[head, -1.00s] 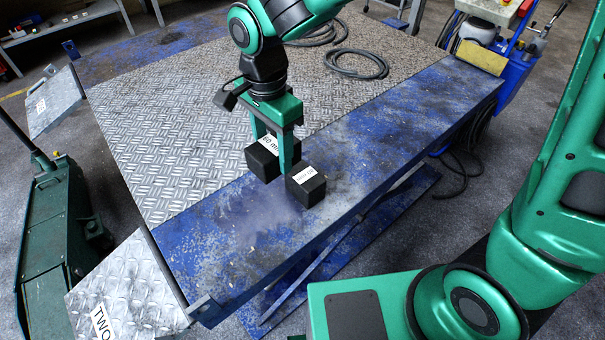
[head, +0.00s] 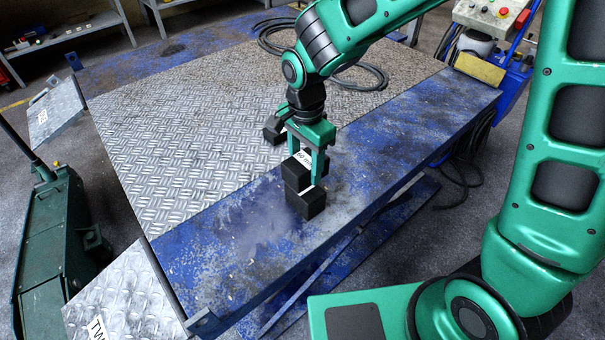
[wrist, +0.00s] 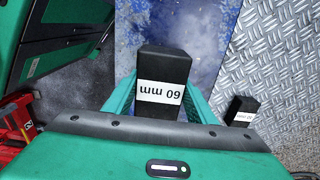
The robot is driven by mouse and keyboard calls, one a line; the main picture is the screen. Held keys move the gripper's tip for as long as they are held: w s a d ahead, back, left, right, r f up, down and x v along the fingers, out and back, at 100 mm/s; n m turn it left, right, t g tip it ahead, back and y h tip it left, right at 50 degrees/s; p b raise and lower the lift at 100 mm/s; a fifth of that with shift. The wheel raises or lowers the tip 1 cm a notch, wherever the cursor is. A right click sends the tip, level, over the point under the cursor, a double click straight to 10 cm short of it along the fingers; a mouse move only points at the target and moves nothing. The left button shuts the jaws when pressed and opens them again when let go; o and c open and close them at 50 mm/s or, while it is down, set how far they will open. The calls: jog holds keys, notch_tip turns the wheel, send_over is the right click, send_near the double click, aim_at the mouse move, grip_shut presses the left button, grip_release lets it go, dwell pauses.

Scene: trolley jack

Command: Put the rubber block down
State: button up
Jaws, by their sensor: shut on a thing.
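My gripper (head: 308,170) points down over the blue lift edge and is shut on a black rubber block (head: 296,176) with a white "60 mm" label. In the wrist view the held block (wrist: 161,70) sits between the two green fingers. A second black block (head: 310,204) stands on the blue deck, right under the held one in the head view. I cannot tell whether they touch. A third black block (head: 273,131) lies behind the gripper, partly hidden. A labelled block also shows at the right in the wrist view (wrist: 241,108).
The blue lift deck (head: 236,232) is bare left of the blocks, and the tread plate (head: 180,150) behind is mostly clear. A green trolley jack (head: 58,235) stands at the left. Hoses (head: 350,78) lie at the back; a control cart (head: 490,40) stands at back right.

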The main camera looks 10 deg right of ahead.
aim_at(305, 160)
jog(key=shift+f, duration=1.95)
jog(key=shift+f, duration=0.15)
jog(key=o, duration=1.4)
notch_tip(305, 160, up, 12)
jog(key=shift+r, duration=0.15)
